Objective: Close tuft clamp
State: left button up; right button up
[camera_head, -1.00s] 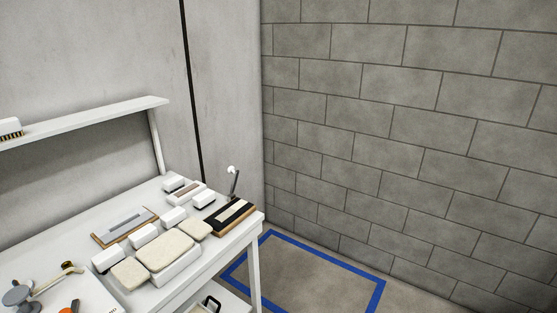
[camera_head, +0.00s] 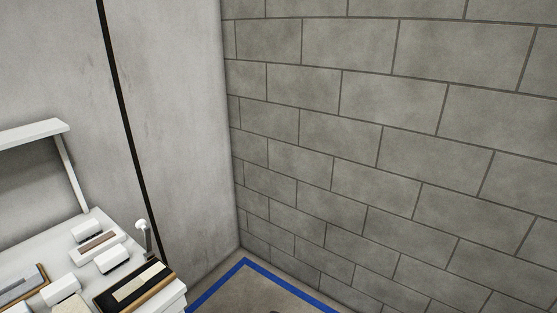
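Near the right end of a white table (camera_head: 176,303) stands a dark upright lever with a white round knob (camera_head: 141,225). I cannot tell whether it is part of the tuft clamp. In front of it lies a black board with a pale strip and a wooden edge (camera_head: 137,287). White blocks with dark undersides, such as one block (camera_head: 87,230), sit beside it. A white block with a brown strip (camera_head: 97,246) lies among them. Neither of my grippers is in view.
A white shelf (camera_head: 38,131) stands over the table at the left. A grey block wall (camera_head: 380,150) fills the right. A blue floor line (camera_head: 240,270) marks an area of floor right of the table. A grey-edged wooden board (camera_head: 22,288) lies at the lower left.

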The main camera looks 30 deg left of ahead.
aim_at(141, 224)
jog(key=i+u, duration=0.25)
jog(key=u, duration=0.2)
jog(key=i+u, duration=0.3)
jog(key=u, duration=0.2)
jog(key=i+l+u, duration=0.25)
jog(key=u, duration=0.2)
jog(key=i+l+u, duration=0.2)
jog(key=u, duration=0.3)
jog(key=i+l+u, duration=0.1)
jog(key=u, duration=0.3)
jog(key=i+l+u, duration=0.2)
jog(key=u, duration=0.25)
jog(key=i+l+u, duration=0.2)
jog(key=u, duration=0.2)
jog(key=i+l+u, duration=0.1)
jog(key=l+u, duration=0.2)
jog(key=u, duration=0.15)
jog(key=l+u, duration=0.6)
jog(key=u, duration=0.25)
jog(key=i+l+u, duration=0.1)
jog(key=l+u, duration=0.3)
jog(key=l, duration=0.25)
jog(key=l+u, duration=0.35)
jog(key=l, duration=0.35)
